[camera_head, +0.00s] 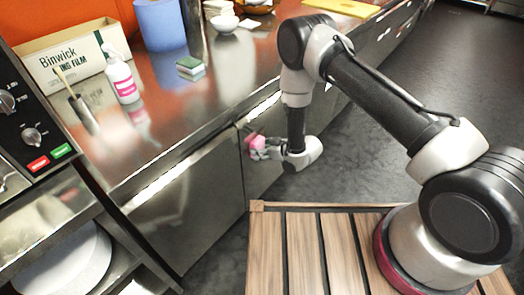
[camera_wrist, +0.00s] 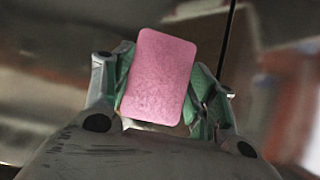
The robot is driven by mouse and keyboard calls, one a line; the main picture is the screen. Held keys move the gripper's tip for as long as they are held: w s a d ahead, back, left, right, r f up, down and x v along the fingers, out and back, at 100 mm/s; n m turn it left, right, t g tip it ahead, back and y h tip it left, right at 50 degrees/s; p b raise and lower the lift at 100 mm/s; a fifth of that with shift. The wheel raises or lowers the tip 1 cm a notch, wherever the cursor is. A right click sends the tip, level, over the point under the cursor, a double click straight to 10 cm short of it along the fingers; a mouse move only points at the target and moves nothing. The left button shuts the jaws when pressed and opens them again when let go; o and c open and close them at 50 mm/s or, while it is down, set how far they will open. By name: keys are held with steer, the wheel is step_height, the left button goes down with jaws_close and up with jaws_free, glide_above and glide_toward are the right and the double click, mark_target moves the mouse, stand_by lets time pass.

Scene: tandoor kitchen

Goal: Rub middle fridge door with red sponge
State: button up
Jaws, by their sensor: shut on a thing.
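My gripper (camera_head: 266,151) is shut on the pink-red sponge (camera_head: 257,143), which sticks out toward the steel fridge fronts under the counter. In the wrist view the sponge (camera_wrist: 158,77) sits upright between the two fingers of my gripper (camera_wrist: 160,95), slightly tilted. The middle fridge door (camera_head: 257,172) appears right of a vertical seam, partly hidden behind my gripper and arm. A blurred metal surface and a dark vertical seam show behind the sponge in the wrist view. I cannot tell whether the sponge touches the door.
Another door (camera_head: 190,205) lies to the left. Dark floor (camera_head: 360,160) is open at right.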

steer(key=shift+w+d, duration=2.15)
steer(key=shift+w, duration=0.65)
steer(key=shift+s+a+r, duration=0.5)
steer(key=shift+s+a, duration=0.25)
steer(key=shift+s, duration=0.25)
steer(key=shift+s+a+r, duration=0.45)
steer(key=shift+s+a, duration=0.3)
steer(key=shift+s, duration=0.2)
steer(key=shift+s+a+r, duration=0.5)
steer(key=shift+s+a, duration=0.25)
steer(key=shift+s, duration=0.25)
steer(key=shift+w+d, duration=0.75)
steer(key=shift+w, duration=0.25)
steer(key=shift+w+d, duration=0.75)
steer(key=shift+w, duration=0.2)
steer(key=shift+w+d, duration=0.75)
steer(key=shift+w, duration=0.25)
steer(key=shift+s+a, duration=1.25)
steer(key=shift+s, duration=0.2)
steer(key=shift+s+a, duration=1.2)
steer(key=shift+s, duration=0.2)
